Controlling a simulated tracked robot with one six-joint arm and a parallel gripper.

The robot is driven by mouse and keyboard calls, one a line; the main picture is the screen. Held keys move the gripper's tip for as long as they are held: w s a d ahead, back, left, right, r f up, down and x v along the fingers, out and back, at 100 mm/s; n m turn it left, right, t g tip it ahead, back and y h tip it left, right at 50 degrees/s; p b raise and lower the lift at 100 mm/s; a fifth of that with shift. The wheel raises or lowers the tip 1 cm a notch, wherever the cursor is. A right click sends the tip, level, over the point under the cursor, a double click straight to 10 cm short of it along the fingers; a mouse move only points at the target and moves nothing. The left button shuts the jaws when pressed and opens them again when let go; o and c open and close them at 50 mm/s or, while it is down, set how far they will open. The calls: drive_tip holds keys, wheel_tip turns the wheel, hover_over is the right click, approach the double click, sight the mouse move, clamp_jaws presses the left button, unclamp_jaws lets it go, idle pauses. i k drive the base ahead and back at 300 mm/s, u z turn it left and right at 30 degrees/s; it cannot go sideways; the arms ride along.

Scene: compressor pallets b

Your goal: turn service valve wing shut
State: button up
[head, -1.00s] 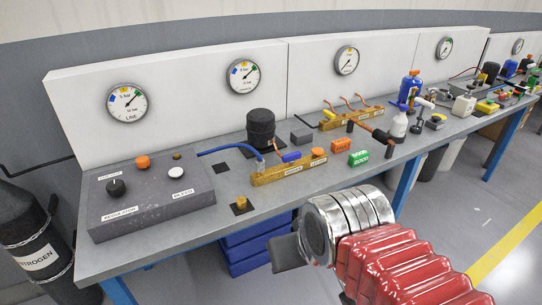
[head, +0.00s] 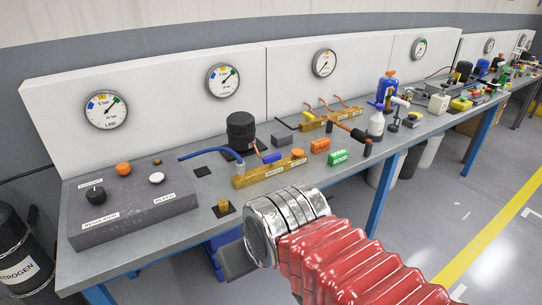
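The brass service valve block (head: 240,182) lies along the front half of the bench, with small white labels on its front face. A blue wing (head: 271,158) sits on its top, and an orange knob (head: 297,153) stands at its right end. The wing looks roughly in line with the block, but it is too small to be sure. A blue hose (head: 205,151) and a copper pipe (head: 257,150) run to the block. My gripper (head: 236,262) is in front of the bench edge, nearer to me than the block and apart from it. One dark finger shows; the rest is hidden.
A grey regulator box (head: 130,205) with knobs is on the left. A black compressor (head: 240,131) stands behind the block. The floor in front is clear.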

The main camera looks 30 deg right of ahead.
sight(271, 159)
drive_tip(key=z, duration=0.05)
drive_tip(key=i, duration=1)
drive_tip(key=u, duration=0.05)
